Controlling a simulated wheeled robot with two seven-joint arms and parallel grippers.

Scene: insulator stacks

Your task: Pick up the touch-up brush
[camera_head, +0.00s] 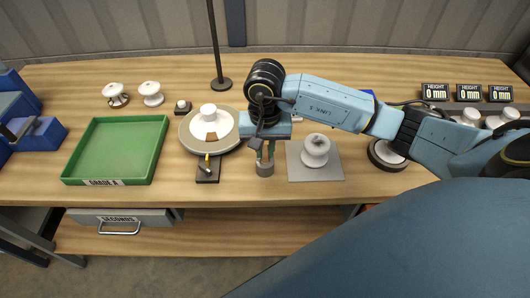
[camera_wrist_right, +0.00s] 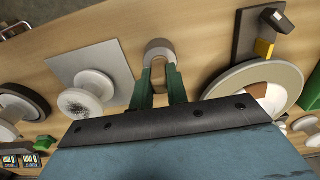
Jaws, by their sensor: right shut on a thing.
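My right gripper (camera_head: 265,156) points down at the front middle of the table, over a small grey-brown cup (camera_head: 265,170). In the right wrist view, its two green fingers (camera_wrist_right: 160,75) reach down to the rim of the cup (camera_wrist_right: 159,47). The gripper is shut on a slim thing at the cup, which I take to be the touch-up brush. The brush is mostly hidden by the fingers, and I cannot make out its bristles. My left gripper is not in view.
A turntable (camera_head: 190,137) with a white insulator stands left of the gripper; a dark block (camera_head: 208,175) with a yellow part is in front of it. A grey plate (camera_head: 330,172) bearing a marked white insulator (camera_head: 315,150) is to the right. A green tray (camera_head: 85,151) lies left.

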